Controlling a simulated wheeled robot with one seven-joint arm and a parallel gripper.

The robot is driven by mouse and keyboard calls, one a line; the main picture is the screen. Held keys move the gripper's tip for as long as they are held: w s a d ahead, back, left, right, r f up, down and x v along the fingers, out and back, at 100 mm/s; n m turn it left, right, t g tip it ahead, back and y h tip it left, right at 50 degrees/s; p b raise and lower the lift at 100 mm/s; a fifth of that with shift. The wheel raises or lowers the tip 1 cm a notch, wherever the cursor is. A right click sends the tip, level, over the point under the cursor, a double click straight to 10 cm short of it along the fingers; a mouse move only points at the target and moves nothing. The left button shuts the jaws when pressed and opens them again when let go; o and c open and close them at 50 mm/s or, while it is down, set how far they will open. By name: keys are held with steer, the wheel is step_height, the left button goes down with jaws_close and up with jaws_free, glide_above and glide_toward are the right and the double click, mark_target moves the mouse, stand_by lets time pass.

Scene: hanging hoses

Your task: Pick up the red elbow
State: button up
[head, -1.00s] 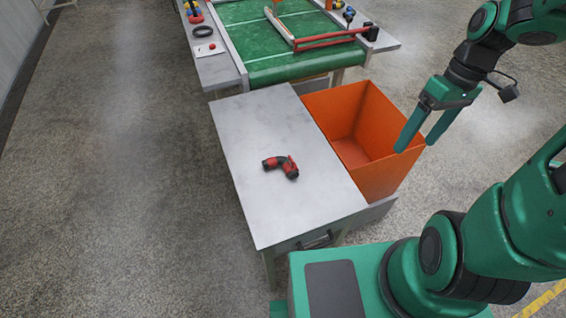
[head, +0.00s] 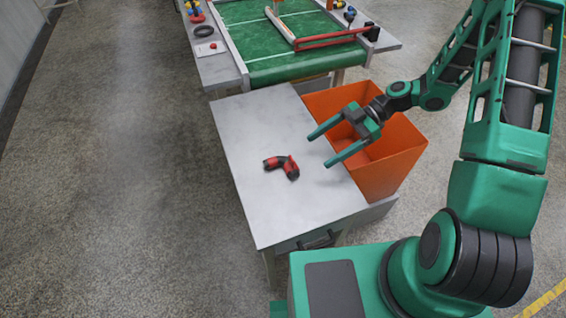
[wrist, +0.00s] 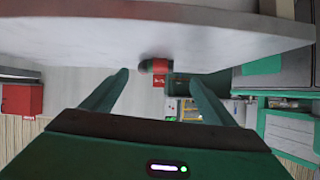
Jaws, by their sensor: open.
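The red elbow (head: 282,166), a bent red fitting with black ends, lies on the bare grey table (head: 260,125). In the wrist view the elbow (wrist: 157,66) shows at the table's surface, between and beyond my two fingers. My gripper (head: 318,150) is open and empty. In the head view its fingers point left toward the elbow, to the right of it and apart from it. My gripper (wrist: 158,82) also shows in the wrist view with its fingers spread. The far side of the elbow is hidden there.
An orange bin (head: 398,160) stands against the table's right side, below my gripper and forearm. A green conveyor (head: 270,40) with a red bar (head: 330,40) lies beyond the table. The tabletop around the elbow is clear.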

mark_target(288, 163)
steer(key=shift+w+a+f+n+y, duration=0.15)
steer(key=shift+a+f+n+y, duration=0.1)
steer(key=shift+a+n+y, duration=0.25)
steer(key=shift+a+f, duration=0.1)
steer(key=shift+a, duration=0.35)
steer(key=x, duration=0.4)
steer(key=shift+a+f, duration=0.15)
steer(key=shift+a, duration=0.15)
steer(key=shift+s+r+x, duration=0.15)
steer(key=shift+r+x, duration=0.05)
steer(key=shift+x, duration=1.2)
steer(key=shift+s+r+x, duration=0.1)
steer(key=shift+r+x, duration=0.05)
steer(key=shift+x, duration=1.2)
steer(key=shift+a, duration=0.1)
steer(key=c, duration=0.9)
